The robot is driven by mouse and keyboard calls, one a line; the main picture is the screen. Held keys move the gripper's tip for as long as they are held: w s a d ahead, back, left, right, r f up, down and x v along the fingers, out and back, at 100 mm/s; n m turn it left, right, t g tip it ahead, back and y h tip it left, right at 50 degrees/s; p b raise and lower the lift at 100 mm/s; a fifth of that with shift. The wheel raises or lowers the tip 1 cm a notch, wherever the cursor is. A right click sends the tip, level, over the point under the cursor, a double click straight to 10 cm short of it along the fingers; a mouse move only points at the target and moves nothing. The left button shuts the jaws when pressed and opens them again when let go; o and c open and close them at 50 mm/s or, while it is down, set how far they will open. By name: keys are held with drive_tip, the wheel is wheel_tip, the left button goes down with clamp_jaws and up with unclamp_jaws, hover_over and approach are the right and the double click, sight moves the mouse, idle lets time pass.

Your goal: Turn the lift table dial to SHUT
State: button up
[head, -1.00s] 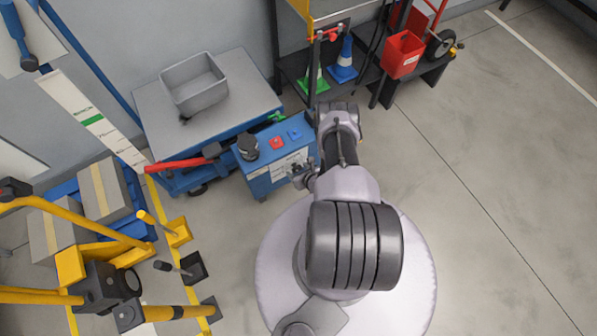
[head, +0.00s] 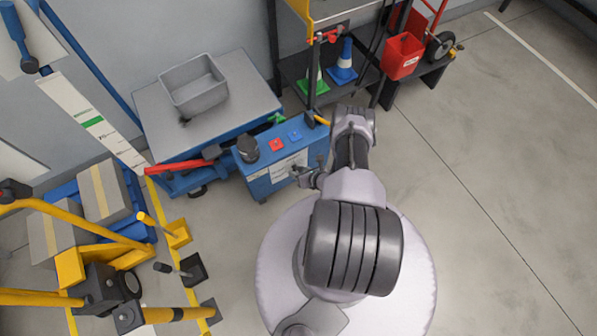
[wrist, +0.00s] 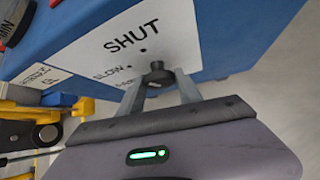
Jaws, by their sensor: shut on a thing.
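The lift table dial (wrist: 157,72) is a dark round knob on the white label plate of the blue control box. My gripper (wrist: 160,82) has its two grey fingers closed around it, one on each side. The plate (wrist: 95,58) reads SHUT above the dial, with SLOW to the left of the dial and a partly hidden word below that. Small dots stand near the words. I cannot tell which mark the dial points to. In the head view my gripper (head: 304,177) is at the front face of the blue box (head: 262,185); the dial is too small to make out there.
The box top carries a black knob (head: 247,149), a red button (head: 277,145) and a blue button (head: 294,136). The lift table (head: 235,118) behind holds a grey bin (head: 193,84). Yellow equipment (head: 100,252) stands at left. The floor at right is open.

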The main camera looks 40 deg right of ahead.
drive_tip(key=shift+d+f+m+t+y, duration=0.1)
drive_tip(key=shift+m+t+y, duration=0.5)
drive_tip(key=shift+y, duration=0.6)
drive_tip(key=o, duration=1.3)
drive_tip(key=shift+o, duration=0.2)
drive_tip(key=p+v, duration=0.6)
drive_tip(key=v, duration=1.1)
drive_tip(key=shift+d+r+p, duration=0.2)
drive_tip(key=shift+d+p, duration=0.05)
drive_tip(key=shift+p, duration=0.1)
